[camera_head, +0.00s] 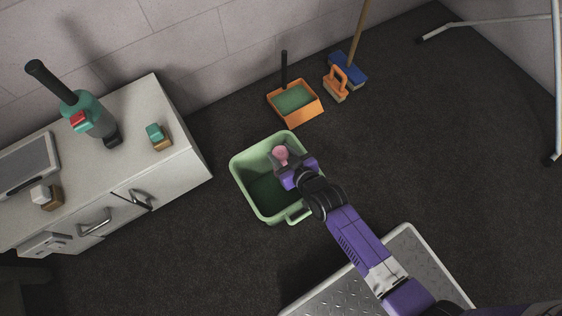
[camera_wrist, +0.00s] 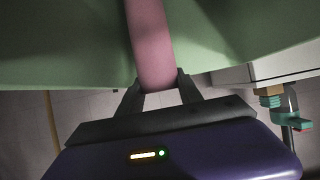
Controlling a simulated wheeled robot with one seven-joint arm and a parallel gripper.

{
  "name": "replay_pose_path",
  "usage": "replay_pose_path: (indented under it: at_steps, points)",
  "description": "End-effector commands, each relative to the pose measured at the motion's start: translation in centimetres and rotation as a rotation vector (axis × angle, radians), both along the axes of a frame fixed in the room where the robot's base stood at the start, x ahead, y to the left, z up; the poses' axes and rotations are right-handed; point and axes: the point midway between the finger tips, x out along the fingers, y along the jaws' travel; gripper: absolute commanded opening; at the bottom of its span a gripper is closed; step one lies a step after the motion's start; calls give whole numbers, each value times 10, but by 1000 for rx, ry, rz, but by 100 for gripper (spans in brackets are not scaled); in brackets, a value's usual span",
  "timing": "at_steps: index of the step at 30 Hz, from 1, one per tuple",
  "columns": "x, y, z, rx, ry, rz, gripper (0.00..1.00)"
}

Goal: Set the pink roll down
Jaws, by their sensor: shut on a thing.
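The pink roll (camera_head: 281,154) is held by my gripper (camera_head: 283,168) over the green basket (camera_head: 240,172) on the floor, near its back right part. In the wrist view the roll (camera_wrist: 150,40) runs up from between the two dark fingers of my gripper (camera_wrist: 158,92), which are shut on it. The green wall of the basket (camera_wrist: 60,50) fills the upper part of that view behind the roll. I cannot tell how far the roll is below the rim or whether it touches the basket.
A metal platform (camera_head: 330,297) is in front.

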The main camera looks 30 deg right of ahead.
Motion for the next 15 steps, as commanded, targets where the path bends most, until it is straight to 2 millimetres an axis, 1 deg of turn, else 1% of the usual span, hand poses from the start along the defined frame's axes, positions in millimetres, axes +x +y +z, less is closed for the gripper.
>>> replay_pose_path:
  at_steps: [1,5,7,12,15]
  points:
    - [1,0,-6,0,-1,0,0]
    - [0,0,-11,0,0,0,0]
    - [0,0,-18,0,0,0,0]
    - [0,0,-45,0,1,0,0]
    - [1,0,-51,0,-1,0,0]
